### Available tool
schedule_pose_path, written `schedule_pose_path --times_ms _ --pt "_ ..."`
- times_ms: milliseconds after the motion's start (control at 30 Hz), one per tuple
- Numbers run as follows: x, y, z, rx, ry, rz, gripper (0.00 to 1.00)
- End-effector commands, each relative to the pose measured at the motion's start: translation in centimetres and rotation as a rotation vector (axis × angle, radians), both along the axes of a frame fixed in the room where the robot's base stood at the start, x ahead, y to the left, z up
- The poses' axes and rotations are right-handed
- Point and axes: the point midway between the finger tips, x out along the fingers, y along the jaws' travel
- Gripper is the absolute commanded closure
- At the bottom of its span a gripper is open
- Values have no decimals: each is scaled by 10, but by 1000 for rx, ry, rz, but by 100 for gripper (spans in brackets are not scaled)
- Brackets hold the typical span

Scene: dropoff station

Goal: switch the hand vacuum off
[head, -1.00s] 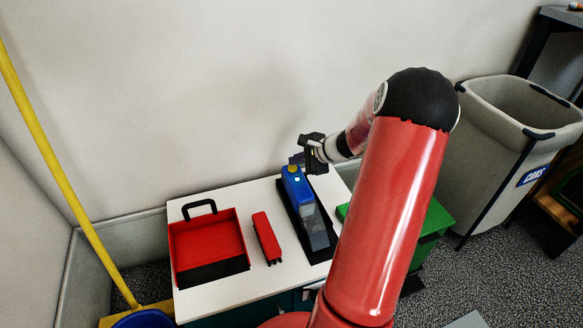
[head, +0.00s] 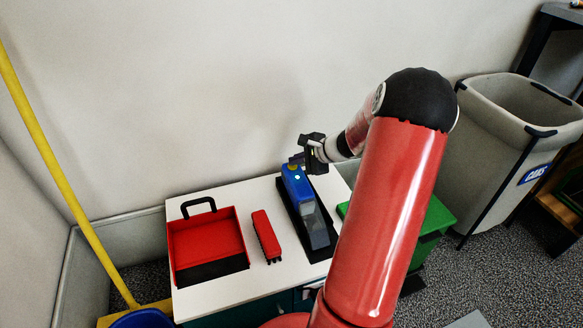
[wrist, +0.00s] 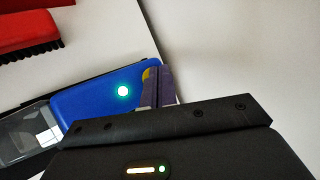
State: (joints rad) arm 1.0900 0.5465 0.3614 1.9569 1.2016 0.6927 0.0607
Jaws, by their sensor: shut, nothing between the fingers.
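The hand vacuum (head: 297,186) is blue with a clear front part, and lies in a long black holder (head: 318,256) on the white table. In the wrist view, its blue body (wrist: 95,92) carries a lit green light (wrist: 123,91). A yellow part (wrist: 147,74) shows at its rear end, partly covered by my fingers. My gripper (head: 297,160) is shut and empty at the vacuum's rear end. In the wrist view, the fingertips (wrist: 158,86) overlap the edge of the blue body beside the yellow part. I cannot tell whether they touch it.
A red open tray with a black handle (head: 206,240) and a red brush (head: 265,236) stand left of the vacuum on the white table (head: 225,292). A green bin (head: 432,222) and a grey bin (head: 490,150) are at the right. The wall is close behind my gripper.

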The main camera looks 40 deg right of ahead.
Motion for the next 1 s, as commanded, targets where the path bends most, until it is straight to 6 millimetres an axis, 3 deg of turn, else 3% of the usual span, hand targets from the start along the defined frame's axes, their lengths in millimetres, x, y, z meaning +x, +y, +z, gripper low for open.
schedule_pose_path --times_ms 633,1000 --pt "0 0 -1 0 0 0 100" --pt "-1 0 9 0 0 0 100"
